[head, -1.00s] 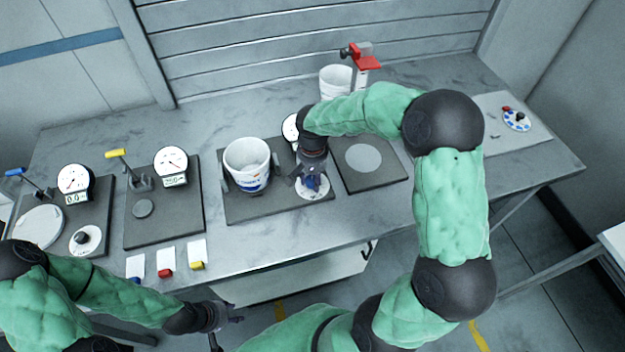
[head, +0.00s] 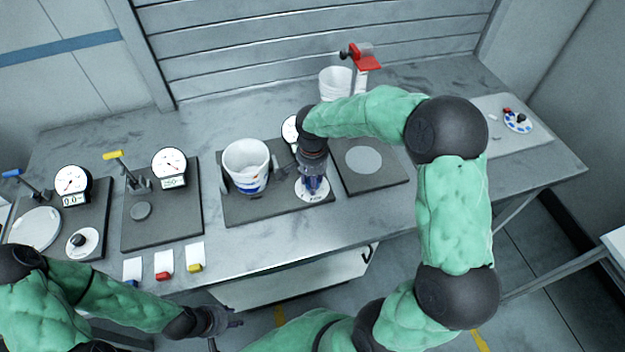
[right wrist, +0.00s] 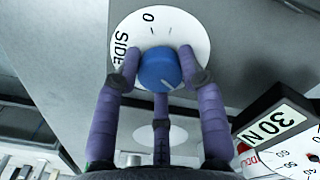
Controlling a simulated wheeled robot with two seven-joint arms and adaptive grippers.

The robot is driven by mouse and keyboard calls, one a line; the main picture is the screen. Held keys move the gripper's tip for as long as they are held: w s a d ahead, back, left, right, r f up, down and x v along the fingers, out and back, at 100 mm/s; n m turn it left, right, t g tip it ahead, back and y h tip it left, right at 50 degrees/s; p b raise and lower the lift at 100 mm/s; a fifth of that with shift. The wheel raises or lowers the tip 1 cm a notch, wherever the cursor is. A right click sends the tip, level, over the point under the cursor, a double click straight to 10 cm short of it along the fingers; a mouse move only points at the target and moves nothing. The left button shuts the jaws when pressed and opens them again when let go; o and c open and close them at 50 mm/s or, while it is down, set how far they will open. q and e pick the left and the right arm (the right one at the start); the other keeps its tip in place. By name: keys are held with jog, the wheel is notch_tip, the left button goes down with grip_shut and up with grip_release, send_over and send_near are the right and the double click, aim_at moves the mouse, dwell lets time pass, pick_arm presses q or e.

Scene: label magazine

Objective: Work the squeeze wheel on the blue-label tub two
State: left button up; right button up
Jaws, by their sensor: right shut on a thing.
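A white tub (head: 245,160) with a blue and red label stands upright on the middle dark plate (head: 255,212). Small upright pieces stand at its left and right sides; I cannot tell whether they touch it. A white dial (head: 301,196) lies on the same plate, right of the tub; in the right wrist view the dial (right wrist: 196,32) shows "SIDE" and "0". My right gripper (head: 313,187) is over the dial, its purple fingers shut around the blue knob (right wrist: 160,68). My left gripper (head: 232,322) hangs empty in front of the table; its finger opening is unclear.
A gauge (head: 290,129) stands behind the plate, partly hidden by my right arm; its readout (right wrist: 268,122) shows "30 N". Other gauge stations (head: 72,180) stand at left. A second white tub (head: 334,83) stands under a red-topped post at back. Cards (head: 164,262) lie at the front edge.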

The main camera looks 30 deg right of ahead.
jog(key=shift+s+a+f, duration=0.1)
jog(key=shift+s+a, duration=0.05)
jog(key=o, duration=1.1)
jog(key=shift+o, duration=0.2)
jog(key=shift+r, duration=0.2)
jog(key=shift+r, duration=0.3)
notch_tip(320, 180, up, 11)
